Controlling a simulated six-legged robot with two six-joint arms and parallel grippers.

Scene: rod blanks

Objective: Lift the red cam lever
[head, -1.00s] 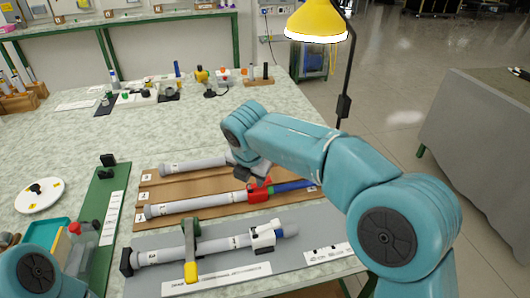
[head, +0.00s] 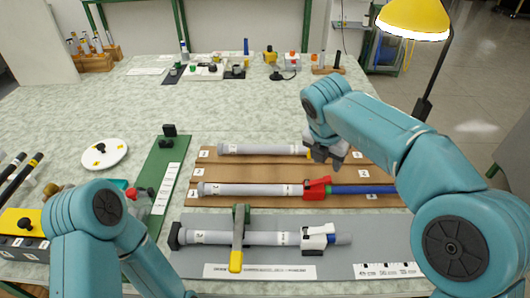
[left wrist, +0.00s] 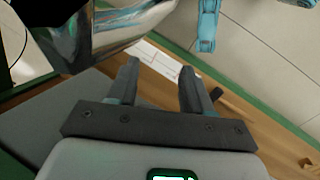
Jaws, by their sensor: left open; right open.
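The red cam lever (head: 318,188) is on a clamp where a grey tube (head: 245,189) meets a blue rod (head: 365,189), on the middle brown board. My right gripper (head: 328,162) is open, just behind the lever in the head view, over the back board and its tube. I cannot tell its exact height; a gap shows between it and the lever. My left gripper is hidden in the head view, where only its arm shows at lower left. In the left wrist view the left gripper (left wrist: 158,88) is open with nothing between its fingers.
A nearer grey board (head: 200,262) holds a tube with a white clamp (head: 318,237) and a green-and-yellow bar (head: 238,240) across it. A green strip (head: 160,195) and a white round plate (head: 104,154) lie left. A yellow lamp (head: 414,20) stands at right. The table's middle is clear.

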